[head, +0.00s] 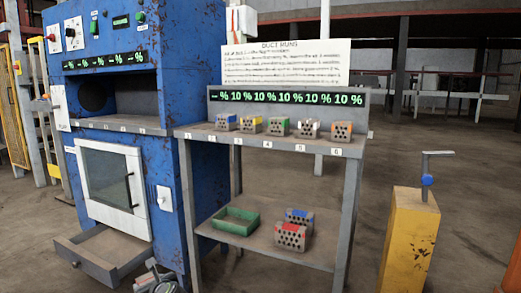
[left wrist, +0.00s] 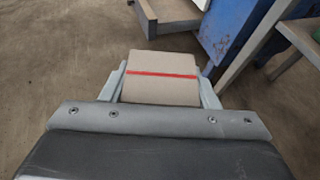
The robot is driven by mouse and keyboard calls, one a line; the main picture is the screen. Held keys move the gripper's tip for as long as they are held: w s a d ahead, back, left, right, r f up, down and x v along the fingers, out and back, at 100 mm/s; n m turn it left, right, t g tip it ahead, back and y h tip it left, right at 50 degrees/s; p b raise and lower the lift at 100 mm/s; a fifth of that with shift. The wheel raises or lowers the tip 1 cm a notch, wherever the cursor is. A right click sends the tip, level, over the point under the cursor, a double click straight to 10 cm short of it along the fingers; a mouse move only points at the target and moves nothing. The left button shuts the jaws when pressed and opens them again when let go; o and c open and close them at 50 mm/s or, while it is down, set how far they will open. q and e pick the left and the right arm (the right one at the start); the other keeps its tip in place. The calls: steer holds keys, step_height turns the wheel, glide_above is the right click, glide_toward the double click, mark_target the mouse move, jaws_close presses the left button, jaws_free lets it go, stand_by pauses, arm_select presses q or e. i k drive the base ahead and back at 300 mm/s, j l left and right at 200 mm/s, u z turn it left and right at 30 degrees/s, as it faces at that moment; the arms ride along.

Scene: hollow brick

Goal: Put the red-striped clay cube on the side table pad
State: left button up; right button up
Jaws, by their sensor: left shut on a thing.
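The red-striped clay cube (left wrist: 162,78) is a beige block with a thin red stripe across it, seen in the left wrist view. My left gripper (left wrist: 165,88) is shut on it, with a pale finger along each side. In the head view my left gripper (head: 157,279) is low at the bottom edge, in front of the blue machine and right of its open drawer; the cube is hard to make out there. The grey side table (head: 265,143) stands right of the machine. I cannot make out a distinct pad on it. My right gripper is not in view.
The lower shelf holds a green tray (head: 236,220), a red-topped brick (head: 291,237) and a blue-topped brick (head: 299,217). The drawer (head: 103,258) juts out. A yellow post (head: 408,240) stands right.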

mark_target(204, 128)
steer(key=z, duration=1.55)
steer(key=k+j+z, duration=0.1)
steer(key=j+z, duration=0.15)
steer(key=k+j+z, duration=0.15)
steer(key=j+z, duration=0.15)
steer(key=j, duration=0.15)
steer(key=k+j+z, duration=0.25)
steer(key=k+j, duration=0.2)
steer(key=j, duration=0.2)
steer(key=k+j, duration=0.25)
steer(key=j, duration=0.15)
steer(key=k+j, duration=0.2)
steer(key=j, duration=0.15)
steer(key=k+j, duration=0.25)
steer(key=j, duration=0.15)
